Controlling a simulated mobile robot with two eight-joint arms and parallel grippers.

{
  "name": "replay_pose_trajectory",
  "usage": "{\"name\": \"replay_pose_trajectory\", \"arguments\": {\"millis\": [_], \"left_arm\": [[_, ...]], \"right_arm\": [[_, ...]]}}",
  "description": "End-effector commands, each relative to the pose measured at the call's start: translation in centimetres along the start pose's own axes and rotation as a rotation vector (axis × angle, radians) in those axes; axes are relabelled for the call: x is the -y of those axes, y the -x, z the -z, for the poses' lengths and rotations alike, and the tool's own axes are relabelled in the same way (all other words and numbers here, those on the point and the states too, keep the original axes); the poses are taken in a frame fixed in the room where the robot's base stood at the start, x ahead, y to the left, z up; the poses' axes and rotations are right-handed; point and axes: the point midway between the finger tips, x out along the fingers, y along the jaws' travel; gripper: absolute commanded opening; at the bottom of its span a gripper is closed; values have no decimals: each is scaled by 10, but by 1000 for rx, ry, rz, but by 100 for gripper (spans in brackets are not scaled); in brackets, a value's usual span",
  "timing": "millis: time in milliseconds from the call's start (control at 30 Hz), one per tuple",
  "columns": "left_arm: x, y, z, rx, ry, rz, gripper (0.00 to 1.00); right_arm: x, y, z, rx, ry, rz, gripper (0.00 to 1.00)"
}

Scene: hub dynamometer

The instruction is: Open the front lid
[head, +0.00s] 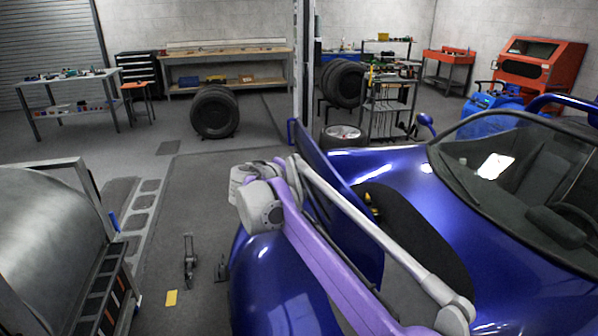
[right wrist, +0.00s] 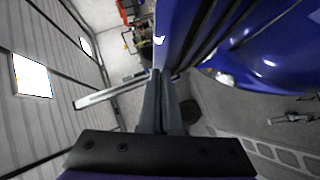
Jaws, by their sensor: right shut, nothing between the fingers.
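The front lid (head: 322,172) of the blue car (head: 275,285) stands raised, seen nearly edge-on in the head view. Behind it a dark opening (head: 425,240) shows in the car's nose. My right arm reaches across in front of the lid and hides part of it and of the opening. In the right wrist view my right gripper (right wrist: 160,78) is shut with nothing between its fingers. Its tips are close beside a blue panel (right wrist: 180,25), apparently the lid; I cannot tell whether they touch. In the head view the fingers are hidden. My left gripper is not in view.
A large metal roller (head: 45,235) stands at the left. The windshield (head: 515,160) is at the right. Tyres (head: 214,112), workbenches (head: 230,72) and a red cabinet (head: 540,70) stand farther back. The floor between roller and car is mostly clear.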

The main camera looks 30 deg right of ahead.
Motion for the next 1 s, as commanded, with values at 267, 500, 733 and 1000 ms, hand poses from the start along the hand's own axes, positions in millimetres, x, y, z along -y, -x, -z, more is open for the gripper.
{"name": "replay_pose_trajectory", "arguments": {"millis": [267, 500, 733, 1000], "left_arm": [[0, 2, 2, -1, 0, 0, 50], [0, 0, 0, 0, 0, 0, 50], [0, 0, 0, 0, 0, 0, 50], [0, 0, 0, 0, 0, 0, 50]], "right_arm": [[0, -62, -1, 4, -1, -1, 0], [0, -90, -22, 3, -1, 0, 0], [0, -97, -29, 1, -1, 1, 0], [0, -97, -29, 1, -1, 1, 0]]}}
